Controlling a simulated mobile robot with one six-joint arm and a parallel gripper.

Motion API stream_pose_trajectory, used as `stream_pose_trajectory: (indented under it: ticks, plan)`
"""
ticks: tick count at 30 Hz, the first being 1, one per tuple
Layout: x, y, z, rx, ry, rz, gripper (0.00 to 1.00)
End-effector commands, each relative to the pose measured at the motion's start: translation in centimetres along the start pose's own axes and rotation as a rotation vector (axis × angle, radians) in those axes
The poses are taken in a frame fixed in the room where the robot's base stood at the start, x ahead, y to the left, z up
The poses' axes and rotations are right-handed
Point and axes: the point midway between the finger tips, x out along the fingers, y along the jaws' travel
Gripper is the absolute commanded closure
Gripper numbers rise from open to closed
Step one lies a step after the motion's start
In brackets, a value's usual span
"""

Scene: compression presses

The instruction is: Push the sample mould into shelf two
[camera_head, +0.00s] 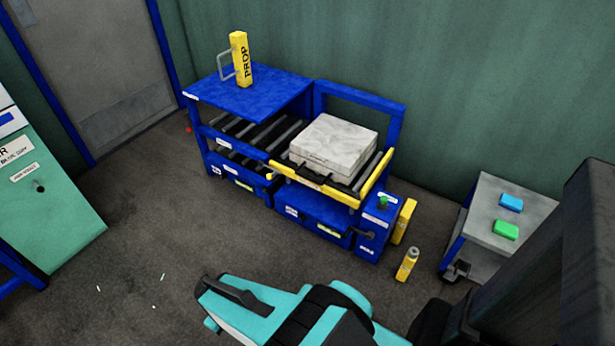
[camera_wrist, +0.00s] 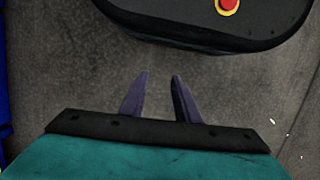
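The sample mould (camera_head: 334,142) is a pale grey square block with a dark handle on its front side. It sits on the roller lift table (camera_head: 374,178), which has yellow edges, at the right of the blue shelf rack (camera_head: 250,95). The rack has roller shelves under its top; the mould is beside them, outside the rack. My gripper shows in the wrist view, its two dark fingers (camera_wrist: 159,97) apart with nothing between them, above bare floor. In the head view my teal arm is at the bottom, well away from the mould, and the fingertips cannot be made out.
A yellow prop (camera_head: 241,60) stands on the rack's top. A yellow bottle (camera_head: 407,264) stands on the floor right of the lift table. A grey side table (camera_head: 490,222) holds blue and green blocks. A green cabinet (camera_head: 50,205) is at left. The floor before the rack is clear.

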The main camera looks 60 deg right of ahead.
Motion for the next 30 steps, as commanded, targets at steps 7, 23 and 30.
stream_pose_trajectory:
  ticks: [7, 23, 30]
  plan:
    - [2.8, 8.1, -7.4, -0.045, 0.256, 0.095, 0.71]
    - [1.9, 28.3, -15.4, -0.168, 0.672, 0.512, 0.71]
    - [0.1, 37.3, -15.3, -0.225, 0.784, 0.766, 0.71]
